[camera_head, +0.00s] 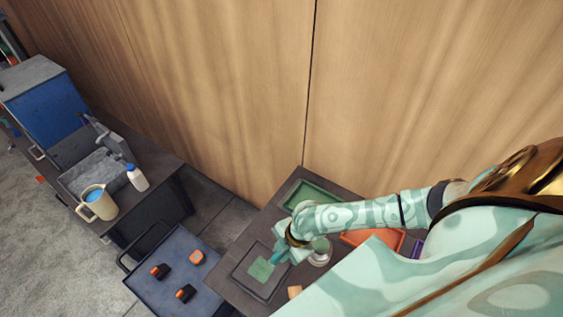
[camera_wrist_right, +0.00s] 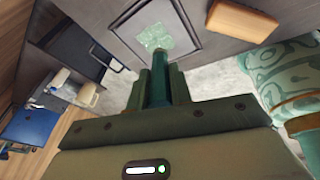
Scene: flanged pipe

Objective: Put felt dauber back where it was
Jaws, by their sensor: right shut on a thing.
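My right gripper (camera_head: 279,254) reaches over the dark table and is shut on a slim teal thing, which looks like the handle of the felt dauber (camera_wrist_right: 158,78). In the right wrist view, the gripper (camera_wrist_right: 158,95) has this teal cylinder upright between its fingers. The dauber's far end points toward a dark framed plate (camera_wrist_right: 197,45) with a pale green patch (camera_wrist_right: 155,37). I cannot tell whether it touches anything. A round glass jar (camera_head: 320,258) with a green top stands beside my right wrist, partly hidden by it. My left gripper is not in view.
A green tray (camera_head: 303,189) lies behind my forearm and an orange tray (camera_head: 391,240) lies right of it. A wooden block (camera_wrist_right: 241,19) lies near the plate. A blue cart (camera_head: 172,262) with orange-black items stands left. A pitcher (camera_head: 98,204) and bottle (camera_head: 138,178) stand farther left.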

